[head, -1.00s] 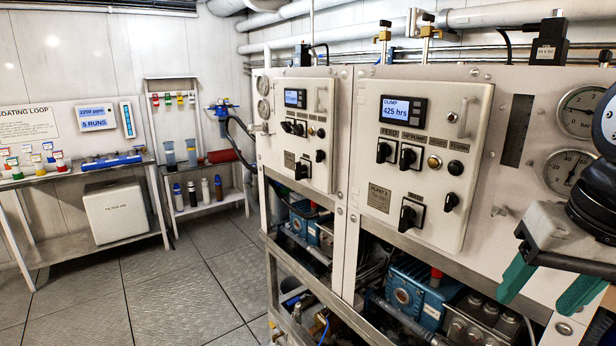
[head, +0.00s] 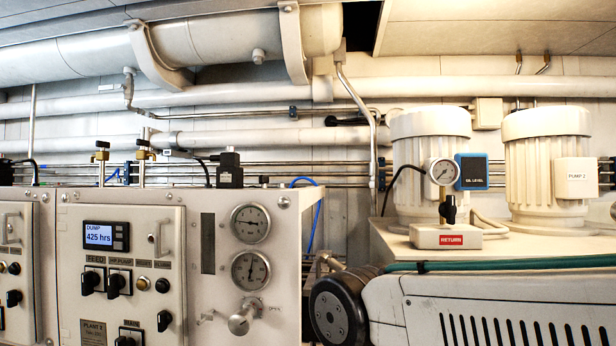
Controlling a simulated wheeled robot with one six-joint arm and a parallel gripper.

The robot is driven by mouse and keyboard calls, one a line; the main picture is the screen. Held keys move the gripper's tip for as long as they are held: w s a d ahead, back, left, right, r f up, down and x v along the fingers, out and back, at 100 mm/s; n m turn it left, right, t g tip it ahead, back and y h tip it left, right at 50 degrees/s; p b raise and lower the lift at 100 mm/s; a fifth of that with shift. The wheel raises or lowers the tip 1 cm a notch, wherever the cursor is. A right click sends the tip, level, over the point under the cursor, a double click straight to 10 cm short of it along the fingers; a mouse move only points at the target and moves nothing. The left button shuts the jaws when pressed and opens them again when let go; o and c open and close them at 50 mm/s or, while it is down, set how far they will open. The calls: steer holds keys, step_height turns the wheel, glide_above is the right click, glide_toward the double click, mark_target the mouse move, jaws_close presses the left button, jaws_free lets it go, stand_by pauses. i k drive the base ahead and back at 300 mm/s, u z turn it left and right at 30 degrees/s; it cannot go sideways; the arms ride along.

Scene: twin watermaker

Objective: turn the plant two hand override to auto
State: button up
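The plant two panel (head: 145,230) is a pale plate at the lower left of the head view, and its lowest part is cut off. Its small display (head: 106,236) reads DUMP and 425 hrs. The black FEED knob (head: 91,282) and black HP PUMP knob (head: 118,284) sit below the display. A smaller black knob (head: 164,320) is lower right of them. A large black switch (head: 130,339) is partly cut off at the bottom edge. No hand override or auto lettering is legible, so I cannot tell which switch it is. My gripper is out of view.
Two round gauges (head: 250,223) and a valve handle (head: 244,318) are right of the panel. Brass-topped fittings (head: 144,150) stand above it. White pump motors (head: 549,165) and a red RETURN label (head: 451,240) are at right. Large pipes (head: 200,45) cross overhead.

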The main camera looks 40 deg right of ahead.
mark_target(264, 180)
steer(key=z, duration=0.45)
steer(key=k, duration=1.05)
steer(key=u, duration=0.05)
steer(key=i, duration=0.65)
steer(key=u, duration=0.65)
